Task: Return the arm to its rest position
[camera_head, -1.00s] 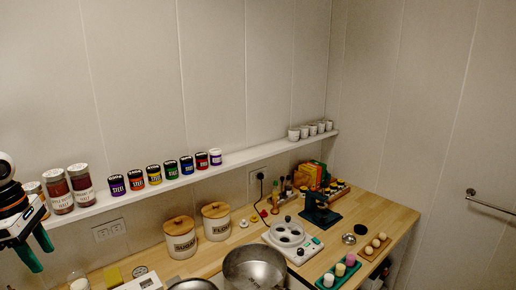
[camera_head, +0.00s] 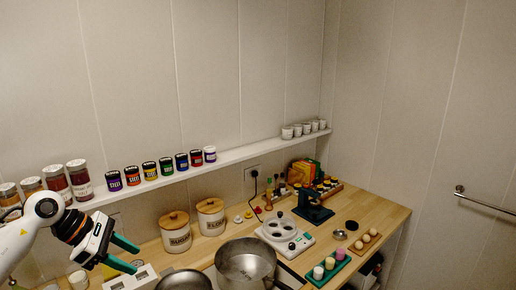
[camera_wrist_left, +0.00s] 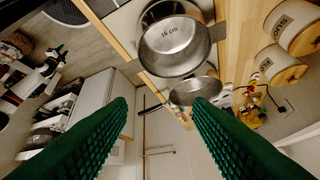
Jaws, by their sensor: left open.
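My left gripper (camera_head: 124,254) is at the lower left of the head view, in front of the wall shelf and left of the canisters. Its two green fingers are apart, with nothing between them. My left arm comes in from the left edge of the head view. My right gripper is not in view.
The wooden counter (camera_head: 376,205) holds two canisters (camera_head: 211,217), a steel pot (camera_head: 245,262), a white cooker (camera_head: 284,233), a dark stand (camera_head: 313,207) and a green tray (camera_head: 328,268). The wall shelf (camera_head: 232,156) carries several jars and cups. The air above the counter's right is clear.

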